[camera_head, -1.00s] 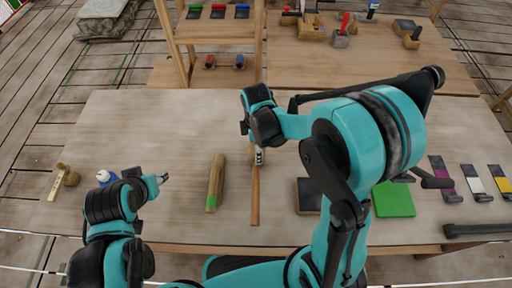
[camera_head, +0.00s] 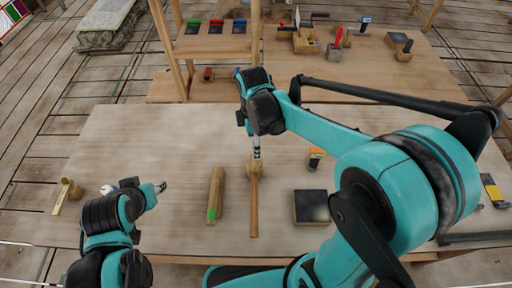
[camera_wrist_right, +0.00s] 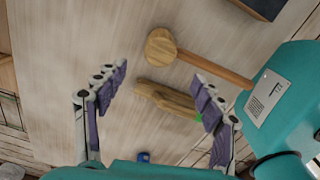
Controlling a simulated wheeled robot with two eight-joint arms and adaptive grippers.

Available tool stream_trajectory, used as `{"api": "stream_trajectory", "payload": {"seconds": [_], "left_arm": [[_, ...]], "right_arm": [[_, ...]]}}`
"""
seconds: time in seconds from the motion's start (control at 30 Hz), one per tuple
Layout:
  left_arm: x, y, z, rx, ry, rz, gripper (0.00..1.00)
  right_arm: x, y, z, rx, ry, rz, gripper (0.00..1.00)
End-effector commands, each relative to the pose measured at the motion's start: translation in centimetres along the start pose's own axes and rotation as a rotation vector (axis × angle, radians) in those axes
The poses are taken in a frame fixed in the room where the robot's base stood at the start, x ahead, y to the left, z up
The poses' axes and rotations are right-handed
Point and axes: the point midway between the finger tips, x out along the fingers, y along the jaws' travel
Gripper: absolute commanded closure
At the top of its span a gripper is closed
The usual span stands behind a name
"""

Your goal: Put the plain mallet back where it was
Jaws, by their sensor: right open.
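The plain wooden mallet lies on the near table; its handle (camera_head: 254,208) points toward me in the head view. Its round head (camera_wrist_right: 160,46) shows clearly in the right wrist view, beyond the fingertips. My right gripper (camera_head: 256,150) is open and empty above the head end of the mallet; its spread fingers also show in the wrist view (camera_wrist_right: 160,95). My left gripper (camera_head: 160,187) is over the left part of the table, away from the mallet; its fingers are too small to judge.
A wooden piece with a green end (camera_head: 215,195) lies just left of the mallet. A dark square block (camera_head: 312,207) and an orange-topped item (camera_head: 315,157) are to its right. A wooden item (camera_head: 68,190) stands far left. A wooden shelf (camera_head: 220,47) with coloured pieces stands behind.

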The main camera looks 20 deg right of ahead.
Motion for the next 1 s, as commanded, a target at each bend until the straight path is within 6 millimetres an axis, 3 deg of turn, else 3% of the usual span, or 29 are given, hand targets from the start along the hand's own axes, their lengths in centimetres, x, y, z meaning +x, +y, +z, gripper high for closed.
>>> {"api": "stream_trajectory", "payload": {"seconds": [0.17, 0.43, 0.7, 1.0], "left_arm": [[-0.1, 0.0, 0.0, 0.0, 0.0, 0.0, 0.6], [0.0, 0.0, 0.0, 0.0, 0.0, 0.0, 0.6], [0.0, 0.0, 0.0, 0.0, 0.0, 0.0, 0.6], [0.0, 0.0, 0.0, 0.0, 0.0, 0.0, 0.6]], "right_arm": [[-1.6, -1.2, 0.8, 0.15, 0.016, 0.061, 0.31], [-4.8, -5.4, 3.3, 0.722, 0.153, 0.275, 0.31], [-5.5, -8.9, 5.2, 1.238, 0.384, 0.423, 0.31], [-5.5, -9.8, 5.8, 1.433, 0.503, 0.46, 0.31]]}}
